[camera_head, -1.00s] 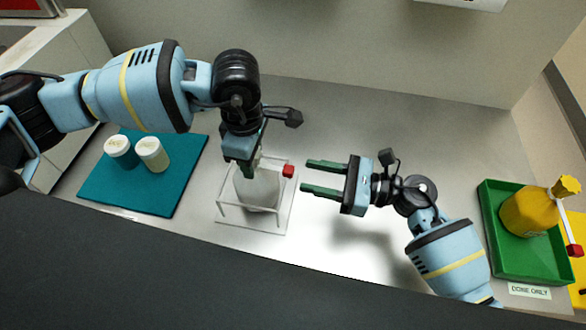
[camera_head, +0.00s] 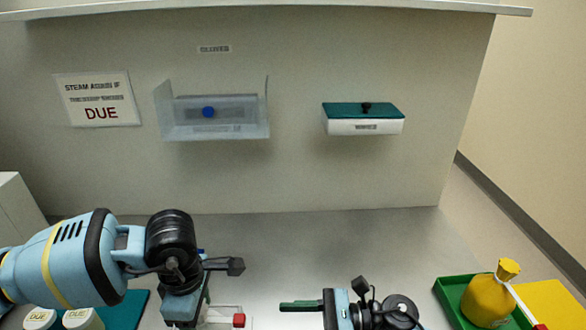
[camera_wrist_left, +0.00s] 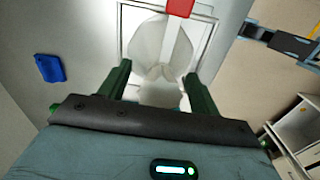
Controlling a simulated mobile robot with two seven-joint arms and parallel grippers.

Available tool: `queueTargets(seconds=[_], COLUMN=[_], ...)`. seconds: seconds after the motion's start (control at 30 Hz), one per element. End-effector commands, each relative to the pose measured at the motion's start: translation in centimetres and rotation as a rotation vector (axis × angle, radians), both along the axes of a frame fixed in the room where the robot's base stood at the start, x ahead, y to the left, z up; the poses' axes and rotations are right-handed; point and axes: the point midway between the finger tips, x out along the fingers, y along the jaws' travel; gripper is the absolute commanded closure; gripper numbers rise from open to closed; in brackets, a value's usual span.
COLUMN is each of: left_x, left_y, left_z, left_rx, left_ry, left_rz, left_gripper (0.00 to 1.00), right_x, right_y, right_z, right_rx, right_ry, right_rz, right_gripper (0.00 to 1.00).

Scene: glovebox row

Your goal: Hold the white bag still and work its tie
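The white bag (camera_wrist_left: 160,45) stands in a clear-walled stand in the left wrist view, its gathered neck and flared top facing the camera. A red tab (camera_wrist_left: 180,7), apparently the tie's end, lies at its top edge; the tab also shows in the head view (camera_head: 239,320). My left gripper (camera_wrist_left: 157,72) has its fingers apart, one on each side of the neck, with visible gaps. My right gripper (camera_head: 283,307) is to the right of the tab, pointing left. Its upper finger sits at the palm's outer end; the lower finger is cut off by the frame.
A green tray (camera_head: 449,290) at right holds a tied yellow bag (camera_head: 488,299). Two white-lidded jars (camera_head: 82,318) (camera_head: 40,318) are on a teal mat (camera_head: 128,307) at left. A clear wall bin (camera_head: 213,125) and a teal-lidded box (camera_head: 363,118) are on the back wall.

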Motion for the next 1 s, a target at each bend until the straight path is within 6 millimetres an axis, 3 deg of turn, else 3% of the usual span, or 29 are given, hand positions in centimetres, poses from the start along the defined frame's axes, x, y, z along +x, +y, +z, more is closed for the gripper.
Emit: queueTargets(seconds=[0.37, 0.8, 1.0], left_x=[0.0, 0.0, 0.0], left_y=[0.0, 0.0, 0.0], left_z=[0.8, 8.8, 11.2], left_rx=[-0.001, -0.002, 0.0], left_ry=[-0.002, -0.003, -0.001], left_rz=[0.0, -0.001, 0.0], left_gripper=[0.37, 0.37, 0.37], right_x=[0.0, 0.0, 0.0], right_y=[0.0, 0.0, 0.0], right_z=[0.0, 0.0, 0.0], right_rx=[0.0, 0.0, 0.0], right_ry=[0.0, 0.0, 0.0], right_rz=[0.0, 0.0, 0.0], right_gripper=[0.58, 0.58, 0.58])
